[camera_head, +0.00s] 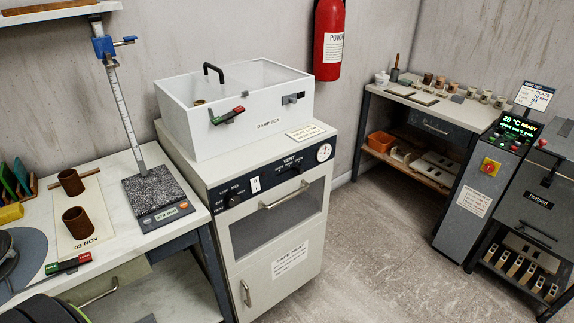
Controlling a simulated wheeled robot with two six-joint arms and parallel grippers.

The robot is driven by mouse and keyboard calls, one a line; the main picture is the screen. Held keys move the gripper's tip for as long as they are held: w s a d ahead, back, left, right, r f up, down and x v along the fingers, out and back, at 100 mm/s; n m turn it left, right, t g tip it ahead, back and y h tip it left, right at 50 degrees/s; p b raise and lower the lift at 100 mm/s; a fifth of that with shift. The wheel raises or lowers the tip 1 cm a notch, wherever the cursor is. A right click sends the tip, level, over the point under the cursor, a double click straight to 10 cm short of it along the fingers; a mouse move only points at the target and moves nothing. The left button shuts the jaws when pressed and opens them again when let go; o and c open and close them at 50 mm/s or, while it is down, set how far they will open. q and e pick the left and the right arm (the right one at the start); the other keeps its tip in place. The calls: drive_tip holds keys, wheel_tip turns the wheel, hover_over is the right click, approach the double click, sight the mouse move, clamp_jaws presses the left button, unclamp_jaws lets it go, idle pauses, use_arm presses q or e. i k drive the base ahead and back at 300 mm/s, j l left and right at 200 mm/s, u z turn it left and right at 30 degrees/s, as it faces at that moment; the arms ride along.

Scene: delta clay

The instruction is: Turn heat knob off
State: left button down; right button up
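The heat knob (234,200) is a small dark knob at the left of the black control strip on the front of a white drying cabinet (290,240). Small white setting words, including OFF, LOW and MED, surround it. Its pointer is too small to read, so I cannot tell which setting it is on. A white rocker switch (256,184) sits just right of it. Another dark knob (297,168), under the word VENT, is further right. Neither of my grippers shows in the head view.
A clear-lidded damp box (235,125) stands on the cabinet. Left of it, a bench holds a scale (157,196) and two brown cylinders (77,222). A grey machine with a green display (518,124) stands at the right. The floor (385,250) between is clear.

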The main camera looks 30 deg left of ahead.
sight(232, 199)
drive_tip(key=u, duration=0.4)
drive_tip(key=k+u, duration=0.15)
drive_tip(key=u, duration=0.7)
drive_tip(key=k, duration=0.05)
